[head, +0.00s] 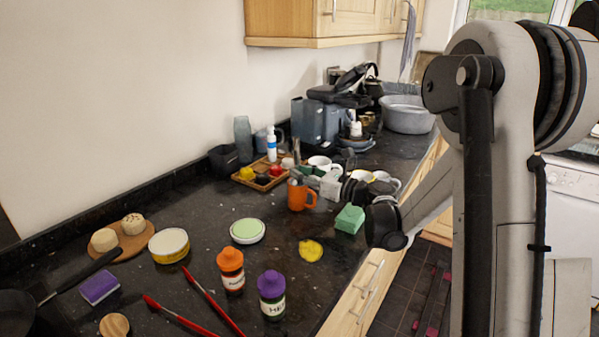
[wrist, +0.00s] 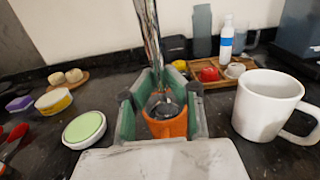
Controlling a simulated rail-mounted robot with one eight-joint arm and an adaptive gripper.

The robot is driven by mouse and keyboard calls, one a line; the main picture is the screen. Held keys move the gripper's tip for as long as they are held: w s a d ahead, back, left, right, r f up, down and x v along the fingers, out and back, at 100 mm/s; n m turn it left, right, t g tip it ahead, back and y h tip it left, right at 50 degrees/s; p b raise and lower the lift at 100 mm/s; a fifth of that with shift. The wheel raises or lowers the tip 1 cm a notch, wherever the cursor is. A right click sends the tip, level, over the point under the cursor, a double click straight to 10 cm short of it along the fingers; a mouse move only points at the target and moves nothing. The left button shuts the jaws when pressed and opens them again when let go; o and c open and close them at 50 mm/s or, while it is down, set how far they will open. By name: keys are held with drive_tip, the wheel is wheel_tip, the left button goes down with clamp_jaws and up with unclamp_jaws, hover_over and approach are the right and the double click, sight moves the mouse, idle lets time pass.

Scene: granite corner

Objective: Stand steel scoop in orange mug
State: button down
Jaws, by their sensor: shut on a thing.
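The orange mug (head: 299,195) stands upright on the dark counter, and it also shows in the wrist view (wrist: 168,127) just beyond and below my fingers. My gripper (head: 312,172), with green finger pads, is at the mug's rim height and shut on the steel scoop (wrist: 150,35). The scoop is nearly upright, with its shiny shaft rising above the fingers. A dark rounded part shows at the mug's mouth in the wrist view. I cannot tell how deep it sits in the mug or whether it touches it. The scoop's gripped part is mostly hidden.
A white mug (wrist: 268,105) stands close right of my gripper. A wooden tray (head: 262,174) with small items lies behind. A green-lidded tin (head: 247,231), green block (head: 349,219), yellow disc (head: 311,250) and two bottles (head: 231,270) stand nearer.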

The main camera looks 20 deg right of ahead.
drive_tip(key=shift+f, duration=0.3)
drive_tip(key=c, duration=1.7)
unclamp_jaws()
drive_tip(key=shift+s+d, duration=0.1)
drive_tip(key=v, duration=1.1)
drive_tip(key=shift+s+d, duration=0.2)
drive_tip(key=shift+s, duration=0.1)
